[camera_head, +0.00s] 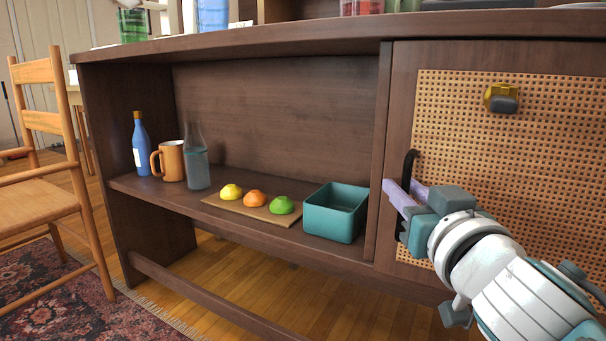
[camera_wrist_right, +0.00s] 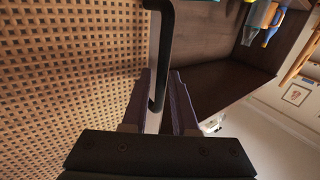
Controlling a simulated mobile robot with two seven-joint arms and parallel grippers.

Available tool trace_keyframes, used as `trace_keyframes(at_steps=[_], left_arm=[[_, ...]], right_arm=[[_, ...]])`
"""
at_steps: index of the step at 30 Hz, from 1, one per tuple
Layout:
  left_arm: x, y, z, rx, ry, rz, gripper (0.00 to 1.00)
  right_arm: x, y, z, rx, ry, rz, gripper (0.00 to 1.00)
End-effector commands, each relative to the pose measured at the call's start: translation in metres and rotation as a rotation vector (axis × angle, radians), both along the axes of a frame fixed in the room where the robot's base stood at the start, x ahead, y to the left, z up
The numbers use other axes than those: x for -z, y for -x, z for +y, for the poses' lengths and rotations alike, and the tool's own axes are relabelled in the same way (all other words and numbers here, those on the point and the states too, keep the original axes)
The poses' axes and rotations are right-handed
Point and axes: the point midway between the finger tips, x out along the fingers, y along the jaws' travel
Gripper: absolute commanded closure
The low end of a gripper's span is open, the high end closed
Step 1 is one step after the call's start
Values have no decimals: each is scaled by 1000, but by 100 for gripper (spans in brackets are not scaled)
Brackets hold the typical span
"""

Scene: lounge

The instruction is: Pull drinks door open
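The drinks door (camera_head: 460,130) is a woven cane panel in a dark wood frame at the right of the cabinet, and it looks closed. Its black bar handle (camera_head: 409,163) stands upright near the door's left edge. My right gripper (camera_head: 404,191) is at the handle, its two purple fingers pointing left. A gap shows beside the right finger, so the gripper looks open around the handle. My left gripper is not in view.
A wooden chair (camera_head: 45,190) stands at far left. A yellow-and-grey fitting (camera_head: 502,98) sits on the door.

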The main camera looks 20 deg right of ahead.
Motion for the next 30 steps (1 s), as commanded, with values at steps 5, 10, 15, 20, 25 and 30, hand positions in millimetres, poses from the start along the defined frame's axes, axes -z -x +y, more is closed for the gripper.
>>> trace_keyframes(at_steps=[5, 10, 15, 20, 25, 30], left_arm=[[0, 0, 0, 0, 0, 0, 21], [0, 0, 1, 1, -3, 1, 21], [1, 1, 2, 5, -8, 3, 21], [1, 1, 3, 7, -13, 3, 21], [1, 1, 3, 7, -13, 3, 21], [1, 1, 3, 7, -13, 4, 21]], right_arm=[[1, 1, 1, 2, -2, 2, 73], [1, 1, 1, 3, -2, 2, 73], [1, 1, 1, 3, -1, 1, 86], [0, 1, 1, 3, -1, 1, 100], [0, 1, 1, 2, -1, 1, 100], [0, 1, 1, 2, 0, 0, 100]])
